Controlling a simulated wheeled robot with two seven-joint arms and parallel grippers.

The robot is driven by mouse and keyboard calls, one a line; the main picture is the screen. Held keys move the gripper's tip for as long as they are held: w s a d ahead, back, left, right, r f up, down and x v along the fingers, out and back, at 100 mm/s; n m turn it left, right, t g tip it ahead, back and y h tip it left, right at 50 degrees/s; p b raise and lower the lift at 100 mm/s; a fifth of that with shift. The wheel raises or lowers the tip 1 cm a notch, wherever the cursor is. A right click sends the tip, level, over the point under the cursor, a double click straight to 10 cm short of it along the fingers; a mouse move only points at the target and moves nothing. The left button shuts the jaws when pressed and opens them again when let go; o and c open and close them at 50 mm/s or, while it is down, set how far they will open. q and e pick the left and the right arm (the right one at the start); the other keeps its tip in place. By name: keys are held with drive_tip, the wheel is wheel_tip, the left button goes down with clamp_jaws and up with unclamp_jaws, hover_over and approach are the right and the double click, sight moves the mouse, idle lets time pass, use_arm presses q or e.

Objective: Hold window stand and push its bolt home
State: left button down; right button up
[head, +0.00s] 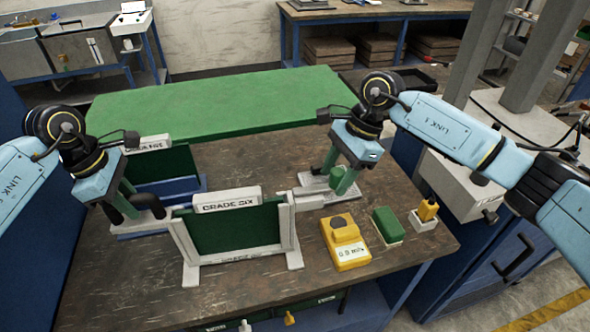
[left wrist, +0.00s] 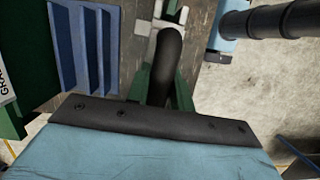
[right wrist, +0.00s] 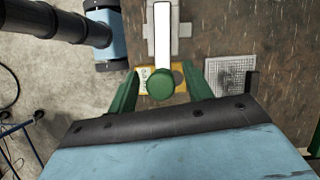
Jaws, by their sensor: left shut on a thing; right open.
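The window stand is a white frame (head: 285,228) around a dark green panel, with a "GRADE SIX" plate on top. It stands upright on the brown table. My left gripper (head: 128,209) is shut on a black handle (left wrist: 168,55) at the stand's left side; the handle lies between its green fingers in the left wrist view. A white bar, which looks like the bolt (right wrist: 162,30), ends in a round green knob (right wrist: 160,84). My right gripper (right wrist: 161,92) is open, with one finger on each side of the knob and gaps visible. Whether it touches the knob, I cannot tell.
A yellow meter (head: 345,243), a green block (head: 388,224) and a small yellow item on a white base (head: 427,212) stand at the right front. A blue rack (head: 180,187) is behind the stand. A green mat (head: 215,105) covers the far table.

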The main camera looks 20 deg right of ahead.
sight(304, 191)
clamp_jaws()
use_arm(q)
drive_tip(key=shift+d, duration=0.15)
use_arm(e)
drive_tip(key=shift+w+a, duration=0.2)
drive_tip(key=shift+a, duration=2.6)
unclamp_jaws()
drive_tip(key=v, duration=1.2)
drive_tip(key=shift+d, duration=0.1)
use_arm(q)
drive_tip(key=c, duration=1.1)
unclamp_jaws()
drive_tip(key=shift+c, duration=0.2)
